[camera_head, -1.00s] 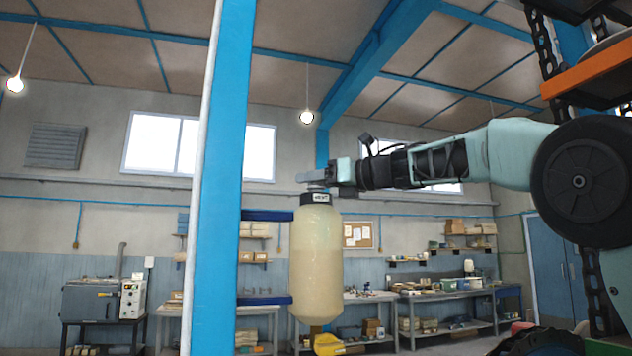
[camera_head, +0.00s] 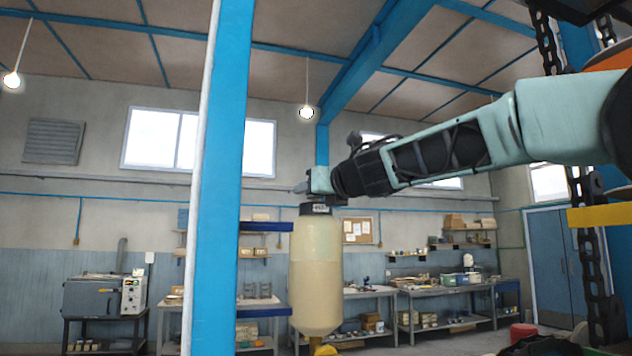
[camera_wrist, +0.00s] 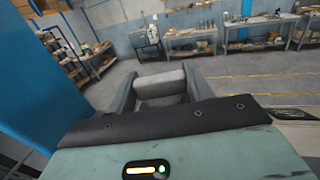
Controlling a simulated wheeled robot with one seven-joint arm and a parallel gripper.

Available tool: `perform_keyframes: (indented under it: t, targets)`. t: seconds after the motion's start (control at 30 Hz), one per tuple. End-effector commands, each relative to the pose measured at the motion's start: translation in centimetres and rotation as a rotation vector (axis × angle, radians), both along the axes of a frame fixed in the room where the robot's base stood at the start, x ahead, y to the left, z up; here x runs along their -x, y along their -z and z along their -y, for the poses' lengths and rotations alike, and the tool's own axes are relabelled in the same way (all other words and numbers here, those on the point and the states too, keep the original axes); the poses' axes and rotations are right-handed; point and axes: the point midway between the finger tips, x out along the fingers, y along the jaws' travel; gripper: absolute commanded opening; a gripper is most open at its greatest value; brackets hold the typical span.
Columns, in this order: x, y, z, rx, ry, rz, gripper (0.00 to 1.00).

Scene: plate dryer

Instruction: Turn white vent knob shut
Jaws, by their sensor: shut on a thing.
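A pale cream, bottle-shaped tank (camera_head: 315,280) with a dark, labelled cap (camera_head: 316,208) hangs beside the blue post. My gripper (camera_head: 306,187) is at the top of the tank, just above the cap. In the wrist view, my gripper (camera_wrist: 160,84) has its two dark fingers on either side of a light grey-white block, which looks like the vent knob (camera_wrist: 161,86), and is shut on it. In the head view the knob is too hidden by my gripper to make out. A yellow part (camera_head: 319,347) shows under the tank.
Workbenches (camera_head: 445,295) and a grey oven-like machine (camera_head: 92,297) stand farther back. Floor is open in the wrist view.

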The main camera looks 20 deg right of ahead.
Motion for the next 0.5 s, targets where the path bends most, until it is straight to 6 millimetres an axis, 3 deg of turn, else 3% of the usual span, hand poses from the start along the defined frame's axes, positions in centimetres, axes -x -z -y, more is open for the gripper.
perform_keyframes:
  t: [0.5]
  targets:
    - [-0.03,-0.17,0.02,-0.001,0.107,-0.001,0.28]
